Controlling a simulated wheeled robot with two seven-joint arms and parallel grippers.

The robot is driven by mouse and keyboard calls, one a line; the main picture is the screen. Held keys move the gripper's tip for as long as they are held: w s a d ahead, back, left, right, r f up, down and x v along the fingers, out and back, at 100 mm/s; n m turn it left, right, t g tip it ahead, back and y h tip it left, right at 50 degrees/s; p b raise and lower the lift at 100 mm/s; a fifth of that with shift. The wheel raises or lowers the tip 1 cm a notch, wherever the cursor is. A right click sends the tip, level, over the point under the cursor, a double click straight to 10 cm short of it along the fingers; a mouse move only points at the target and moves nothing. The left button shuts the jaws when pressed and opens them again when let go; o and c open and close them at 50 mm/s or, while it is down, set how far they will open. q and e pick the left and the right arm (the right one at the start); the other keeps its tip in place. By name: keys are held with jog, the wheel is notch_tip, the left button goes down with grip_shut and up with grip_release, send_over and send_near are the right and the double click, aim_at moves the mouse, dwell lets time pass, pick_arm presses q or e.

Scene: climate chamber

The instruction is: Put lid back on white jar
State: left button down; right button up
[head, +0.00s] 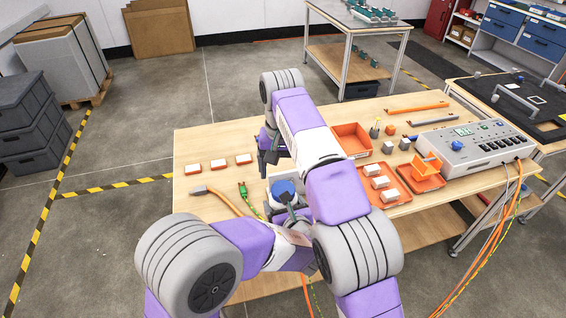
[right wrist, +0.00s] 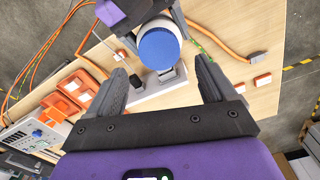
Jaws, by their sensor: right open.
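A light grey base with a dark part (right wrist: 150,92) lies beside the jar. An orange bin (head: 352,139), an orange tray of white blocks (head: 393,204) and a grey control box (head: 470,148) stand to the right. Several white-topped blocks (head: 218,164) and an orange cable (head: 225,202) lie left.

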aim_at(283, 189)
jog(key=n, duration=0.1)
jog(key=r+n, duration=0.1)
jog(key=n, duration=0.1)
jog(key=shift+n, duration=0.3)
jog(key=n, duration=0.2)
jog(key=r+n, duration=0.1)
jog(key=n, duration=0.1)
jog(key=shift+r+n, duration=0.1)
jog(key=shift+n, duration=0.2)
jog(key=shift+d+f, duration=0.1)
jog(key=shift+f, duration=3.9)
jog(key=c, duration=1.1)
jog(key=o, duration=1.2)
jog(key=shift+o, duration=0.2)
